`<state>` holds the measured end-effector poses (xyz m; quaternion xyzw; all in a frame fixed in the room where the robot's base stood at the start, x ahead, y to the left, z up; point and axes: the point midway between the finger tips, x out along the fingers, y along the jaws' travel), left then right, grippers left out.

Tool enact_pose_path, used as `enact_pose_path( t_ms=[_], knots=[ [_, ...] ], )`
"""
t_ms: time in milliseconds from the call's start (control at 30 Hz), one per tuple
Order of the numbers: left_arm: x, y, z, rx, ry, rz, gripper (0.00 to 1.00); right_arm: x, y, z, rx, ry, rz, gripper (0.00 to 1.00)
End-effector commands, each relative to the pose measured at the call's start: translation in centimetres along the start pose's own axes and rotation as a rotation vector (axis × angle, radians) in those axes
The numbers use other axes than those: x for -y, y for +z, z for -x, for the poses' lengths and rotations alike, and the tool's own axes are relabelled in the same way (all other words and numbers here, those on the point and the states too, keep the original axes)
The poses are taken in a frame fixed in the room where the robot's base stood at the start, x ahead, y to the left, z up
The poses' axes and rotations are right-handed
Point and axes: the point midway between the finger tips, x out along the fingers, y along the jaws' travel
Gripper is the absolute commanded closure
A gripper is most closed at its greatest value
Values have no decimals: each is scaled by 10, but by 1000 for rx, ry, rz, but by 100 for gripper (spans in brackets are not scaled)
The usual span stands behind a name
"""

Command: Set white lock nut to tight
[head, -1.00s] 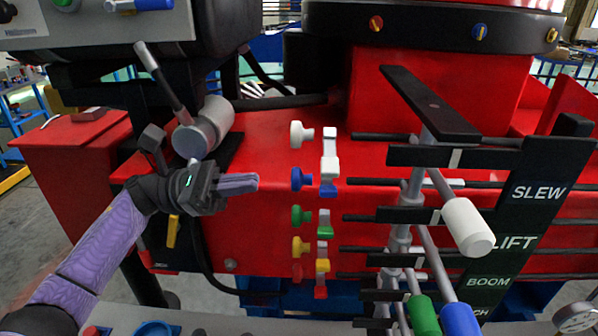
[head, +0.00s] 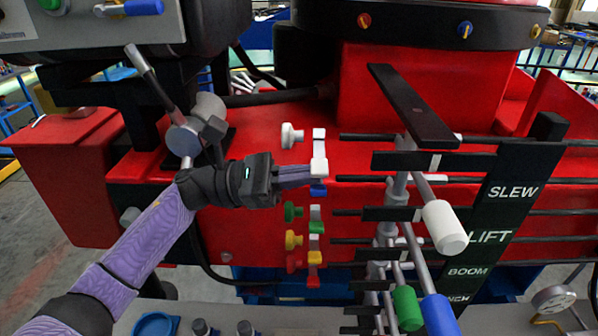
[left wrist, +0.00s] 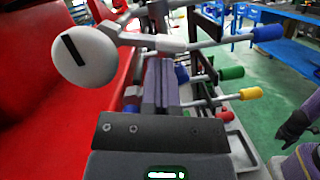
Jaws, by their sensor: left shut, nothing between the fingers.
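The white lock nut (head: 291,135) is a round white knob on the red crane body, at the top of a column of coloured knobs in the head view. In the left wrist view its round face (left wrist: 84,58) is large at the upper left, with a slanted black mark. My left gripper (head: 308,173) is shut and empty, below and right of the nut and apart from it. Its fingertips (left wrist: 160,62) are close to the white lever (head: 319,152); contact is unclear. My right gripper (left wrist: 297,122) shows only partly at the right edge of the left wrist view.
Below are a blue lever (head: 318,190), a green knob (head: 292,211), a yellow knob (head: 292,239) and a red knob (head: 293,263). The blue knob is hidden behind my left gripper. Rods and the black SLEW/LIFT label plate (head: 497,215) stand to the right.

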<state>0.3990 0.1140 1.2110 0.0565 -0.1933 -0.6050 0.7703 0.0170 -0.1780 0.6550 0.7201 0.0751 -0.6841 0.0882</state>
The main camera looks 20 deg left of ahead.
Motion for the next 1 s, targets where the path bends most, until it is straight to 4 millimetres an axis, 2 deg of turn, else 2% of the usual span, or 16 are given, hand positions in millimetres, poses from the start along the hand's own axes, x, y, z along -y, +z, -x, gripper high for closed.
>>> enact_pose_path(
  t_ms=[633,1000],
  knots=[
    [2,6,-1,0,57,224,100,0,-3,10,-5,0,2,37],
    [4,13,-3,2,57,226,100,-2,-3,14,-6,2,3,37]
  ],
)
